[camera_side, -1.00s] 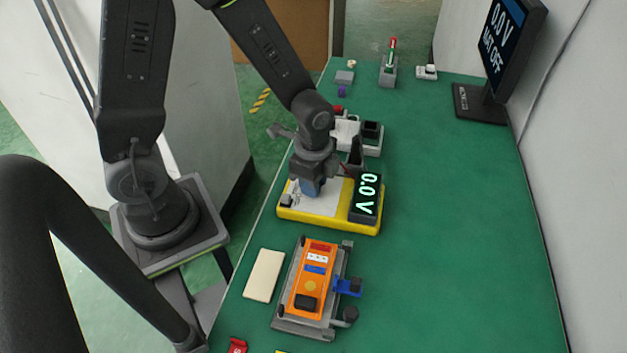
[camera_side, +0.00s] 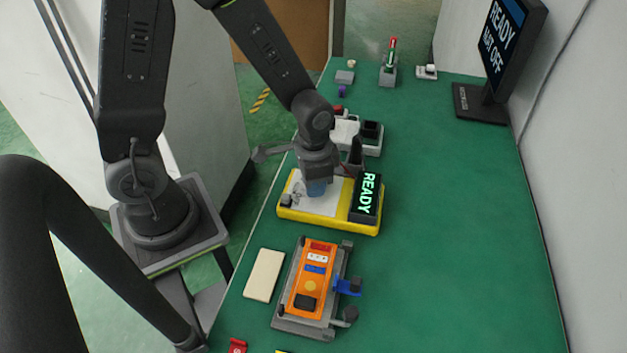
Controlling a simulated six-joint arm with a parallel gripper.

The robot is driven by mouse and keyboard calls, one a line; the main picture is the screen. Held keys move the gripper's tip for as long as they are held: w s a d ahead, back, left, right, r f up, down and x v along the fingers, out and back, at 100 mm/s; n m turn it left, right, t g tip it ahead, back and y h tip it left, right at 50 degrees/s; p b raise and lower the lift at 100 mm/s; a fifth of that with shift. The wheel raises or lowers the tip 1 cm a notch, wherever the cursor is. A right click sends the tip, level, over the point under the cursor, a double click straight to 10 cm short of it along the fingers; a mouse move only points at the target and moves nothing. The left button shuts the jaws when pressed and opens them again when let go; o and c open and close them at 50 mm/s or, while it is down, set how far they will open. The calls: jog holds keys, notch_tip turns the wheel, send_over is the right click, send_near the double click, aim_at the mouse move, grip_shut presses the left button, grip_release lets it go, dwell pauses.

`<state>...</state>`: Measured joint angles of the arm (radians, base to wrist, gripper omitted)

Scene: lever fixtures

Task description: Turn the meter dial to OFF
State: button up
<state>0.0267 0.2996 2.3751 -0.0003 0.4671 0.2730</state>
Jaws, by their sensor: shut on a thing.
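The yellow meter (camera_side: 345,223) lies on the green table with a white face and a black display (camera_side: 367,198) at its right end. The display reads READY in green. My gripper (camera_side: 317,190) points down over the white face and is shut on the meter dial. The dial is mostly hidden by the gripper, so its pointer and the setting it stands at cannot be read.
A monitor (camera_side: 497,45) at the back right reads READY with a second line ending in OFF. An orange device (camera_side: 313,280) sits in a grey fixture in front of the meter, beside a cream block (camera_side: 264,275). The table's right side is clear.

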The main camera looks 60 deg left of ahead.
jog(key=n, duration=0.4)
jog(key=shift+n, duration=0.3)
jog(key=n, duration=0.4)
jog(key=shift+n, duration=0.3)
jog(key=o, duration=0.9)
notch_tip(320, 180, up, 14)
jog(key=shift+f, duration=0.1)
dwell(0.4)
jog(key=shift+s+a+r+m+t, duration=0.1)
jog(key=shift+s+r+m+t, duration=0.85)
jog(key=shift+s+r, duration=0.45)
jog(key=shift+s+a+r+m+t, duration=0.15)
jog(key=shift+s+r+m+t, duration=0.8)
jog(key=shift+s+r, duration=0.45)
jog(key=shift+s+a+r+m+t, duration=0.1)
jog(key=shift+s+r+m+t, duration=0.85)
jog(key=shift+s+r, duration=0.45)
